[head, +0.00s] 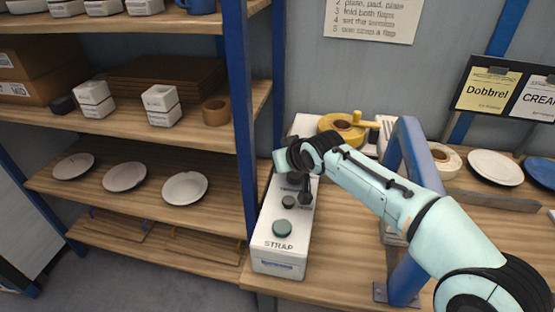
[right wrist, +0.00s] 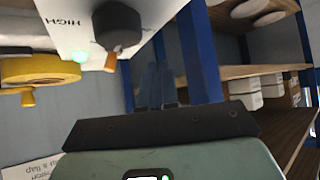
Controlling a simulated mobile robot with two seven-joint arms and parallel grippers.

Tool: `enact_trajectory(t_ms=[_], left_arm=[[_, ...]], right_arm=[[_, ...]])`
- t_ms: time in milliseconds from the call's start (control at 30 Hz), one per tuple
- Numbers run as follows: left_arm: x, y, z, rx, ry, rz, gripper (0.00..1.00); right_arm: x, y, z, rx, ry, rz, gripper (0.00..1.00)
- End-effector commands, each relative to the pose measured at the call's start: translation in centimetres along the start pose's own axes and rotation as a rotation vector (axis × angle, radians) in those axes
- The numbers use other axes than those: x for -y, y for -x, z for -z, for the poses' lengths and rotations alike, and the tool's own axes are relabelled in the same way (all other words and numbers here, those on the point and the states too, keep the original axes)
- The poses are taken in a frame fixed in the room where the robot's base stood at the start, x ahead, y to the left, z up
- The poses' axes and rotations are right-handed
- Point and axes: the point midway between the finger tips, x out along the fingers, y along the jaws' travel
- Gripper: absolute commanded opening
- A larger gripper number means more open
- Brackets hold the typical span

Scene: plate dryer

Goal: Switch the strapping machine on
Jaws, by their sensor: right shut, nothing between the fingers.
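The strapping machine (head: 271,250) is a long white box marked STRAP on the wooden bench in the head view. A large green button (head: 282,228) is near its front, with a small dark knob (head: 288,202) behind it. My left gripper is out of view.
A blue post (head: 240,110) stands left of the machine, beside shelves with plates and boxes. A blue arch (head: 411,160) stands to the right, close to my right arm. Plates (head: 494,167) lie at the right.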

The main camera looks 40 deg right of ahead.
Motion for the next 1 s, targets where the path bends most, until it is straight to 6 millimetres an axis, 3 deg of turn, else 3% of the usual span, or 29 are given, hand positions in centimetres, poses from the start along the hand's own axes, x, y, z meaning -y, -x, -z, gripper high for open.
enact_trajectory(t_ms=[200, 400, 1000], left_arm=[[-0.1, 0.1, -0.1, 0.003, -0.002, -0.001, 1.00], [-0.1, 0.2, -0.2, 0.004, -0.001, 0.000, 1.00], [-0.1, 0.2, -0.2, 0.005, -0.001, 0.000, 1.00]], right_arm=[[-0.4, 4.7, -0.4, 0.000, 0.001, -0.002, 0.00], [-0.5, 6.8, -0.6, 0.002, 0.001, -0.001, 0.00], [-0.5, 7.1, -0.7, 0.004, 0.001, -0.001, 0.00]])
